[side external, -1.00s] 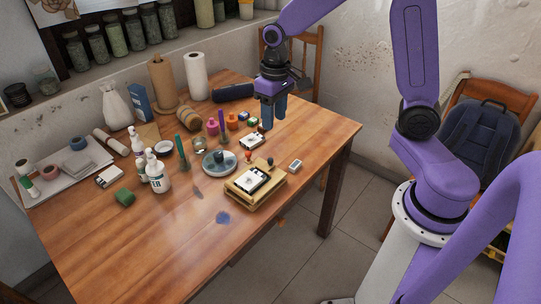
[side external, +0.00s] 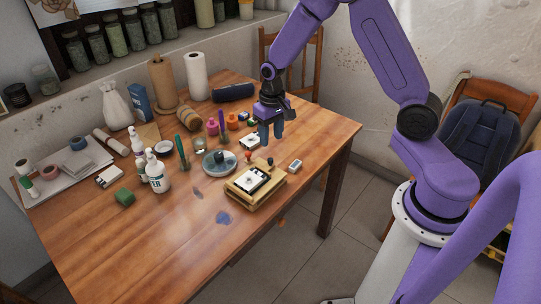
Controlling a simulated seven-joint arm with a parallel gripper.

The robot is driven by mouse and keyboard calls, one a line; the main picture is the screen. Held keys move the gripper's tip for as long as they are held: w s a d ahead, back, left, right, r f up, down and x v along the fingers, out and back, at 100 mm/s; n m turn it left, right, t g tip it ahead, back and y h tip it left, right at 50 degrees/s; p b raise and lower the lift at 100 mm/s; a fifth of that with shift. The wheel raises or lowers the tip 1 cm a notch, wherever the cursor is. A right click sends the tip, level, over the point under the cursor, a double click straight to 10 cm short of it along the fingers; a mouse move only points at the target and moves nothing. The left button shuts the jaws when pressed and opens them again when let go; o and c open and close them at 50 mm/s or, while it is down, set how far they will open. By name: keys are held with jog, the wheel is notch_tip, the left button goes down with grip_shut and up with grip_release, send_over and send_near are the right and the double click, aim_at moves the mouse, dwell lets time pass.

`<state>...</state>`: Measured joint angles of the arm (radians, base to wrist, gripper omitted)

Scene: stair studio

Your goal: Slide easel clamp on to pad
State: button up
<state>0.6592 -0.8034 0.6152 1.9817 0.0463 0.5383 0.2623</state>
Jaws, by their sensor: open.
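A wooden board (side external: 265,196) lies near the right front of the table, with a dark-framed piece bearing a white sheet (side external: 251,182) on top. I cannot tell for sure which parts are the easel clamp and the pad. Small red and dark knobs stand at the board's back edge. My gripper (side external: 270,137) is open and empty, fingers pointing down, above the table behind the board. It appears apart from the board. A small white-topped block (side external: 250,142) lies just left of the fingers, partly hidden by them.
A round grey dish (side external: 211,170) with a dark knob is left of the board. A small white block (side external: 295,166) lies to its right. Bottles (side external: 158,178), paint jars (side external: 232,122) and upright green and purple tools crowd the left and back. The front tabletop is mostly clear.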

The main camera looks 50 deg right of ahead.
aim_at(270, 159)
notch_tip(270, 159, down, 8)
jog(key=shift+a+f, duration=0.1)
jog(key=shift+f, duration=0.05)
dwell(0.3)
jog(key=shift+a, duration=0.1)
grip_shut()
